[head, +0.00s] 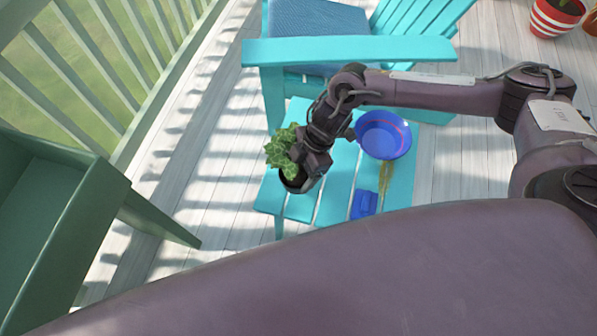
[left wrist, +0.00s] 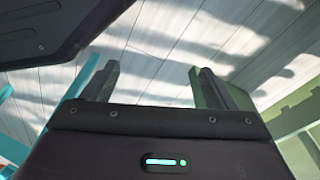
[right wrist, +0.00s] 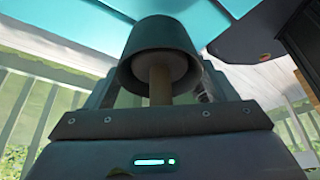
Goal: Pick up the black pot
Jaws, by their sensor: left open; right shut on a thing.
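The black pot (head: 293,184) holds a leafy green plant (head: 281,147) and is at the left end of the turquoise table in the head view. My right gripper (head: 312,172) is shut on the pot from the right side. In the right wrist view the dark pot (right wrist: 160,38) sits between the fingers, with a tan piece under it. I cannot tell whether the pot touches the table. My left gripper (left wrist: 152,82) is open and empty above the floorboards; it does not show in the head view.
The turquoise slatted table (head: 338,182) also bears a blue bowl (head: 383,136), a blue item (head: 364,204) and a tan brush-like thing (head: 384,176). A turquoise chair (head: 345,50) stands behind.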

